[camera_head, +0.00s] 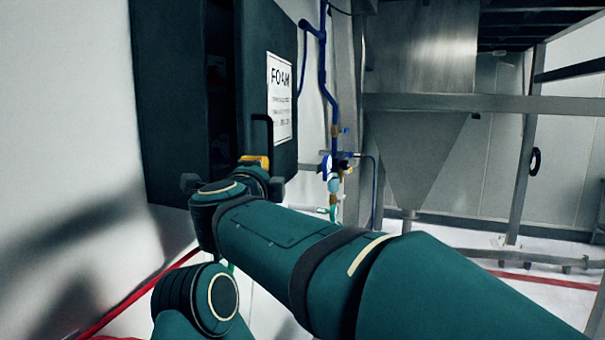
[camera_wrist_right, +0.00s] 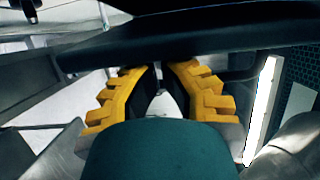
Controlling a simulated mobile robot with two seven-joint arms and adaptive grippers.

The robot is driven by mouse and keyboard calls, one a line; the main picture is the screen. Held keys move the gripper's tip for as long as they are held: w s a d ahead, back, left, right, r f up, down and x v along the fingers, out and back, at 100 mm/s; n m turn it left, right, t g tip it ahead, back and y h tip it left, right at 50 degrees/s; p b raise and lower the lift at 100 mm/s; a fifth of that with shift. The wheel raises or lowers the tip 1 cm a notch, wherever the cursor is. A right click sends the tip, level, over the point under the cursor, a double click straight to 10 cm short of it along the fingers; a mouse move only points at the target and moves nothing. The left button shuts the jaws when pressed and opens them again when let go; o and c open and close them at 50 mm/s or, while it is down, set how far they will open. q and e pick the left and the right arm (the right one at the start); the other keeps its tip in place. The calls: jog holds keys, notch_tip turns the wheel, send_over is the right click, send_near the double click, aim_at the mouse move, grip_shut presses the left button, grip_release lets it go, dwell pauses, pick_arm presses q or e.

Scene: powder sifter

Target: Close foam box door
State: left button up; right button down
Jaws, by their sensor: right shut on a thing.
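The dark foam box (camera_head: 172,100) is on the white wall at the left. Its door (camera_head: 262,40), with a white "FOAM" label (camera_head: 280,98), stands partly open, with a dark gap between door and box. A black bar handle (camera_head: 269,124) is on the door. My right gripper (camera_head: 256,161) is at the lower part of the handle, its yellow fingers partly hidden by my wrist. In the right wrist view, the yellow fingers (camera_wrist_right: 162,85) are close together by a dark bar (camera_wrist_right: 190,45), and the gripper is shut on the handle. My left gripper is not in view.
Blue pipes with valves (camera_head: 335,170) run down the wall right of the door. A metal hopper (camera_head: 415,150) on a steel frame stands further right. A red line (camera_head: 150,290) runs along the lower left. White floor shows beneath the hopper.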

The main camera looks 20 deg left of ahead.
jog(key=shift+s+a, duration=0.2)
jog(key=shift+a, duration=0.75)
jog(key=shift+s+a, duration=0.15)
jog(key=shift+a, duration=0.75)
jog(key=shift+r, duration=0.1)
jog(key=shift+w+d, duration=0.1)
